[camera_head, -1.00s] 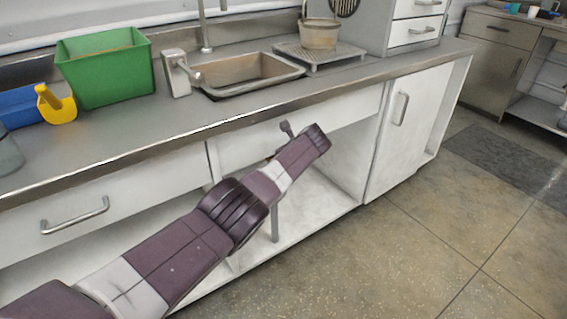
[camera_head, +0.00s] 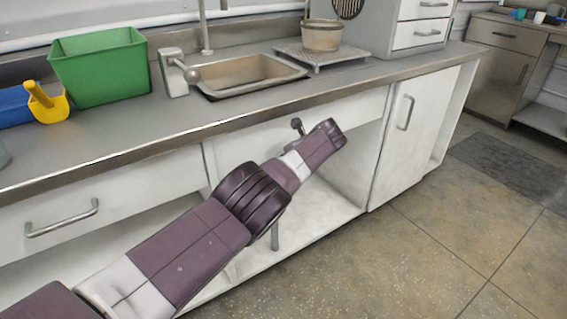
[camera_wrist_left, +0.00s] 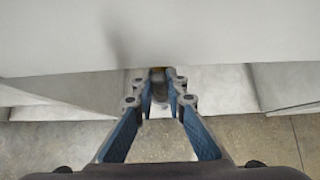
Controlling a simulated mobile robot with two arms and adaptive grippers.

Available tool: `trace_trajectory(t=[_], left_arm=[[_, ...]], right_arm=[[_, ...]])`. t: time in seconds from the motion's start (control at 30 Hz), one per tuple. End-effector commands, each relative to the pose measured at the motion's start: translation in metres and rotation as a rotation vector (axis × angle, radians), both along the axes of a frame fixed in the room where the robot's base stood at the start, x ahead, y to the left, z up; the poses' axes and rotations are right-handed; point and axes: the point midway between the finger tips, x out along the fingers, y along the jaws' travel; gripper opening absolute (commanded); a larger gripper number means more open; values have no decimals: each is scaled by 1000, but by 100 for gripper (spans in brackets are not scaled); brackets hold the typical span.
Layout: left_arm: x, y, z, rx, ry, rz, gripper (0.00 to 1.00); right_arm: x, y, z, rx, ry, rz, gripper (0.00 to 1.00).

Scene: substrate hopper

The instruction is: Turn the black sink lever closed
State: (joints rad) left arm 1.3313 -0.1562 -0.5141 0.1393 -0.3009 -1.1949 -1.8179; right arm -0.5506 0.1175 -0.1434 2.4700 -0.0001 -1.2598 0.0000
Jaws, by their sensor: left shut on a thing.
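In the left wrist view my left gripper (camera_wrist_left: 160,90) is closed around a dark grey, upright piece (camera_wrist_left: 158,92) that looks like the black sink lever, with a little yellow showing at the fingertips. It is beneath the pale counter front, above the open lower space. In the head view my left arm (camera_head: 205,225) reaches from the lower left to below the sink (camera_head: 250,74); its own links hide the gripper and lever there. My right gripper does not show.
A white cabinet door (camera_head: 400,140) stands right of my arm, and a drawer handle (camera_head: 62,218) sticks out at the left. A green bin (camera_head: 100,75), yellow scoop (camera_head: 48,105) and pot (camera_head: 321,36) sit on the counter.

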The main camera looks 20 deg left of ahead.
Motion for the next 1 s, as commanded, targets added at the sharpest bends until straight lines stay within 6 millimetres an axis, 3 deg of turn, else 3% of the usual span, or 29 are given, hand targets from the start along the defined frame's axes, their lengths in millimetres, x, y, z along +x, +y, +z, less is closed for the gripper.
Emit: trace_trajectory(t=[0.3,0.33,0.5,1.0], left_arm=[[0,0,0,1,2,-1,0],[0,0,0,1,2,-1,14],[0,0,0,2,1,-1,30],[0,-5,4,1,-2,-3,30]], right_arm=[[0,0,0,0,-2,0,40],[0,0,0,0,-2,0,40],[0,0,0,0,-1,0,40],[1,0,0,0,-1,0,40]])
